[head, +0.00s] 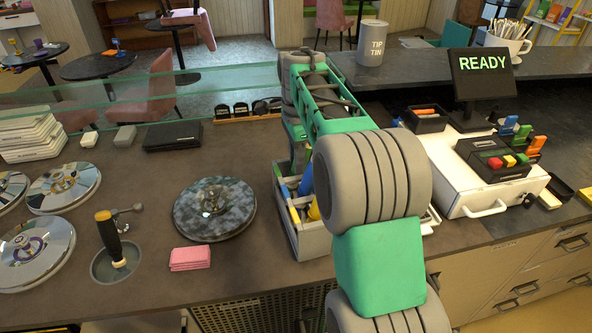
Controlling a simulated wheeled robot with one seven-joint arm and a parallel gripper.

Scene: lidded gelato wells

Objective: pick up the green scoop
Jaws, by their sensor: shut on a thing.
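A grey caddy (312,244) stands on the counter near the middle, partly covered by my arm. A blue handle (306,183) and yellow handles (314,208) stick up in it.
A dark round lid (214,208) and a pink cloth (190,258) lie left of the caddy. Metal lids (36,250) are at far left. A white cash drawer (480,185) stands right.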

